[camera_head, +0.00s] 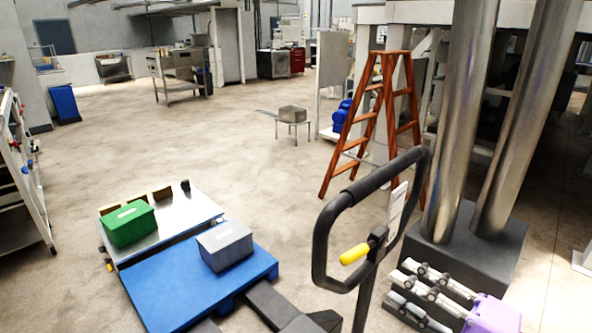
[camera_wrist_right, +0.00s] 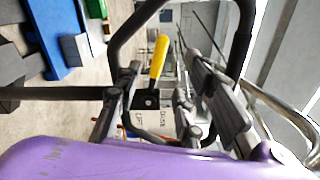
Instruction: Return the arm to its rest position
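My right gripper (camera_head: 402,283) is at the lower right of the head view, its grey and black finger links pointing left from a purple wrist part. In the right wrist view its fingers (camera_wrist_right: 163,88) stand apart, with nothing visible held between them. The black loop handle (camera_head: 322,240) with a yellow lever (camera_head: 354,254) stands just left of and beyond the gripper. In the wrist view the loop and yellow lever (camera_wrist_right: 159,58) show behind the fingers; whether they touch is unclear. My left gripper is not in view.
A blue pallet (camera_head: 165,290) carries a grey box (camera_head: 225,246); a green box (camera_head: 129,224) sits on a low cart behind it. A wooden ladder (camera_head: 368,125) stands beyond the handle. Two metal columns (camera_head: 458,120) rise at right.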

